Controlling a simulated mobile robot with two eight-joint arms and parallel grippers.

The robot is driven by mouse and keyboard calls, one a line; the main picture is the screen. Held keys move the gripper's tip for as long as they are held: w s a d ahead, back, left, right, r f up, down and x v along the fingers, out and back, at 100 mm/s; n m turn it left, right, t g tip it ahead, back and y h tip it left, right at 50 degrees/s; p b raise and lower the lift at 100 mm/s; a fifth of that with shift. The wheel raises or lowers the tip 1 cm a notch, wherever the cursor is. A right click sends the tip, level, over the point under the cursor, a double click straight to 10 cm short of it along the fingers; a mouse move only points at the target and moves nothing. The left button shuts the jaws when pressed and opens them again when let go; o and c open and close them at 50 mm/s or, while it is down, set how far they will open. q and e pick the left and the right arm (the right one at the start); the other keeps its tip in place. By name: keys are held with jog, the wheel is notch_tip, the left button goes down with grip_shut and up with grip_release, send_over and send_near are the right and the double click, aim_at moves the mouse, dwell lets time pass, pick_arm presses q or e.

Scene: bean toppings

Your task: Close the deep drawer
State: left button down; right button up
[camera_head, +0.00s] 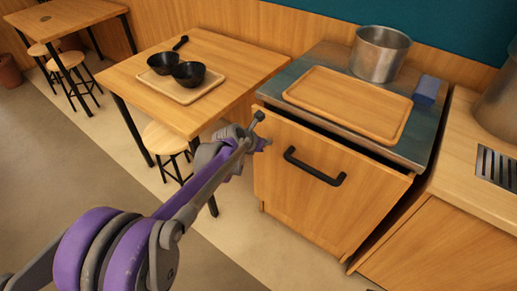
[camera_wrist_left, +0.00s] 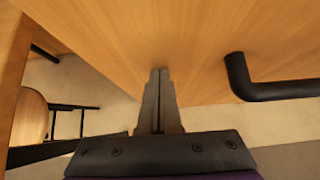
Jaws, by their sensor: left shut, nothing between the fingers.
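The deep drawer has a tall wooden front (camera_head: 315,205) with a black bar handle (camera_head: 314,167). A dark gap shows between the top of its front and the metal counter, so it stands slightly open. My left gripper (camera_head: 265,143) is shut and empty at the upper left of the drawer front, left of the handle. In the left wrist view the shut fingertips (camera_wrist_left: 158,73) point at the wooden front (camera_wrist_left: 190,45), with the handle (camera_wrist_left: 265,85) to their right. I cannot tell whether they touch the wood. My right gripper is not in view.
A cutting board (camera_head: 350,102), a metal pot (camera_head: 380,54) and a blue block (camera_head: 427,89) are on the counter (camera_head: 328,57). A wooden table (camera_head: 232,58) with a tray (camera_head: 181,96) and two black bowls stands left, with a stool (camera_head: 163,138) beneath. Floor before the drawer is clear.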

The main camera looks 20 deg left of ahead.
aim_at(270, 134)
pick_arm(q)
jog(key=w, duration=0.1)
jog(key=w+d, duration=0.1)
jog(key=w, duration=0.1)
jog(key=shift+w+d, duration=0.15)
jog(key=shift+w+r, duration=0.1)
jog(key=shift+r, duration=0.1)
